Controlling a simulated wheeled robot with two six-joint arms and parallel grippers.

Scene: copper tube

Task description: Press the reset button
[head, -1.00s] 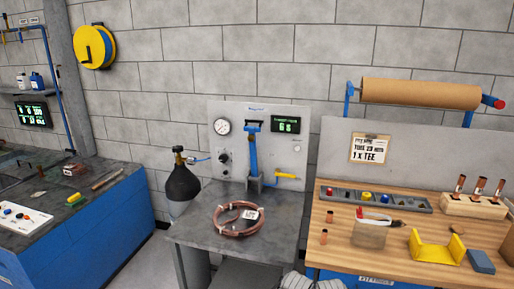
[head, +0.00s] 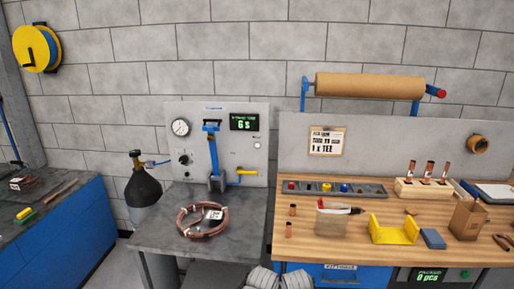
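No button carries a readable "reset" label. A small pale round button (head: 257,145) sits on the grey test panel (head: 230,110), below its green-digit display (head: 243,121). A green button (head: 465,275) sits beside a display reading "0 pcs" (head: 427,277) at the bottom right, under the wooden bench. Red, yellow and blue items lie in a grey strip (head: 320,186) on the bench; I cannot tell what they are. Neither of my grippers is in view.
A copper coil (head: 183,222) lies on the grey table (head: 155,236), beside a black gas cylinder (head: 143,186). The wooden bench (head: 365,248) holds a yellow cradle (head: 394,229), a copper-tube block (head: 410,188) and a cardboard box (head: 467,220). Grey rolls (head: 265,278) stand in front, between the tables.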

